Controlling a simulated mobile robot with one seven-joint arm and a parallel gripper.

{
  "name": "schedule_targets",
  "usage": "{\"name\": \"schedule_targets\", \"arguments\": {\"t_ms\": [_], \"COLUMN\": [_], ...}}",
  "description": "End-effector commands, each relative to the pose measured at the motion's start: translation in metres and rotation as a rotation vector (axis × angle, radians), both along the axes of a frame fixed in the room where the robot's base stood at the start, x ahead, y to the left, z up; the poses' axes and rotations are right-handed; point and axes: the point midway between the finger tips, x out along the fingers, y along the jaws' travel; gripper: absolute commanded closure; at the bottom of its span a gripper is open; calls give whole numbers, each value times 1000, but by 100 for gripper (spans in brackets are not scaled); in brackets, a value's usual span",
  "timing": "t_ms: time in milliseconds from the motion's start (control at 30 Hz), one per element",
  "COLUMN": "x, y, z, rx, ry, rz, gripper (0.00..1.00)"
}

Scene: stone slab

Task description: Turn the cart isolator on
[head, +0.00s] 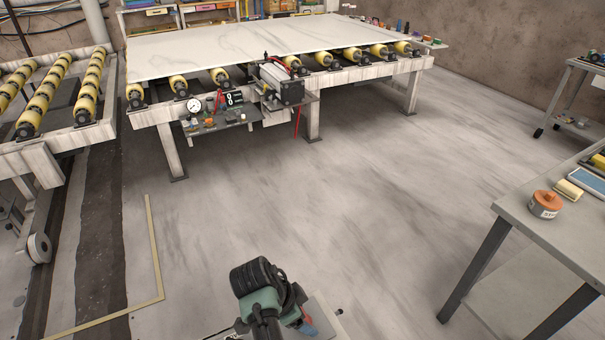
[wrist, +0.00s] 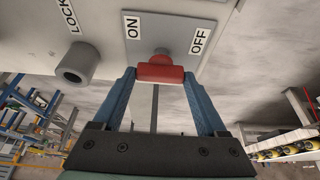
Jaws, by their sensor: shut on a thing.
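The red isolator handle (wrist: 160,70) is in the upper middle of the wrist view, on a grey plate (wrist: 172,32). The plate has an ON label (wrist: 132,27) on its left and an OFF label (wrist: 200,41) on its right. My gripper (wrist: 159,76) has its two blue fingers closed on either side of the handle, touching it. I cannot tell for certain which label the handle points to. In the head view my arm reaches down at the bottom edge, and the handle is hidden there.
A dark round socket (wrist: 76,62) beside a LOCK label (wrist: 69,15) sticks out left of the plate. In the head view a roller table with a stone slab (head: 230,40) stands ahead, and a grey bench (head: 540,225) is on the right. The floor between is clear.

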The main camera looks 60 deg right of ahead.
Motion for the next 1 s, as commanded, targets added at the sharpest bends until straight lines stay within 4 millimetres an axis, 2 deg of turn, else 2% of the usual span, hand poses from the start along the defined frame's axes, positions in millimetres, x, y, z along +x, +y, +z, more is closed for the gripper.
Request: {"name": "schedule_targets", "arguments": {"t_ms": [533,567,600,667,700,1000], "x": [0,0,0,0,0,2], "y": [0,0,0,0,0,1], "z": [0,0,0,0,0,5], "rx": [0,0,0,0,0,-1], "ry": [-2,-2,-2,-2,-2,-2], "rz": [-25,-25,-25,-24,-24,-22], "gripper": [81,20,12,2,0,0]}}
